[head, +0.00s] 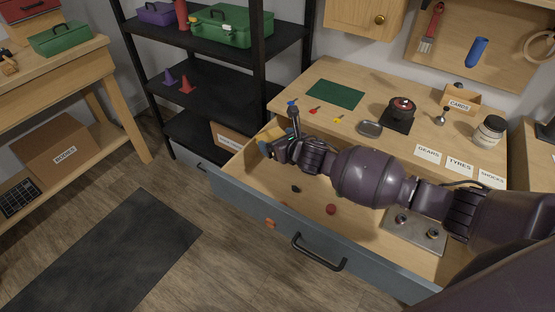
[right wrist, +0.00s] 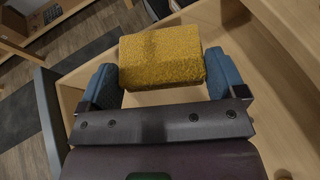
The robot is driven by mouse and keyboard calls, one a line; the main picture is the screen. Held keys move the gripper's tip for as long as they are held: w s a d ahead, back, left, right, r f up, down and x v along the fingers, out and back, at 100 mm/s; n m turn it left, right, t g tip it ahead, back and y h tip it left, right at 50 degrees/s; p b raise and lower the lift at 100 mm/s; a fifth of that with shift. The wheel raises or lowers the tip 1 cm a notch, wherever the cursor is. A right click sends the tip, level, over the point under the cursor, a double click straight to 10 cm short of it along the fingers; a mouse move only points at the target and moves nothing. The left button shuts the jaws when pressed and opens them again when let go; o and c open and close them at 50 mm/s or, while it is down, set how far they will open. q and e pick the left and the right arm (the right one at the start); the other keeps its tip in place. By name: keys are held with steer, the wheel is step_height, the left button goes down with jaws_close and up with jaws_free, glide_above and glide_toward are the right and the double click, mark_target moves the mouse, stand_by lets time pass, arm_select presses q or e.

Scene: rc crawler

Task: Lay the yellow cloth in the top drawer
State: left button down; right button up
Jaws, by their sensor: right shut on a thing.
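The yellow cloth (right wrist: 160,58) shows in the right wrist view as a thick, folded, rough block between the blue fingers of my right gripper (right wrist: 162,82). My right gripper is shut on it. In the head view the right gripper (head: 268,148) is at the far left corner of the open top drawer (head: 248,203), low by its rim, and the cloth is mostly hidden there. The drawer is pulled out, with a grey front, black handle and pale wooden inside. I cannot tell whether the cloth touches the drawer floor. My left gripper is not in view.
The drawer holds a small dark piece (head: 296,189), a red round piece (head: 331,209), an orange piece (head: 271,224) and a metal tray (head: 418,234) at right. The bench top (head: 300,90) above carries a green mat (head: 335,94) and small parts. A black shelf (head: 225,95) stands left.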

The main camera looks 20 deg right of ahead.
step_height(320, 180, down, 2)
steer(key=shift+f, duration=0.4)
steer(key=shift+f+b, duration=0.3)
step_height(320, 180, down, 4)
steer(key=shift+f+b, duration=0.1)
steer(key=shift+b, duration=0.5)
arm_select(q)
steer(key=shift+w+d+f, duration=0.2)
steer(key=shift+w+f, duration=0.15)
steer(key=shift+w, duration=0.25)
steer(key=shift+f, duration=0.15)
arm_select(e)
steer(key=shift+f, duration=0.25)
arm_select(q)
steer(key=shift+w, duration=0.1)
arm_select(e)
steer(key=shift+f, duration=0.25)
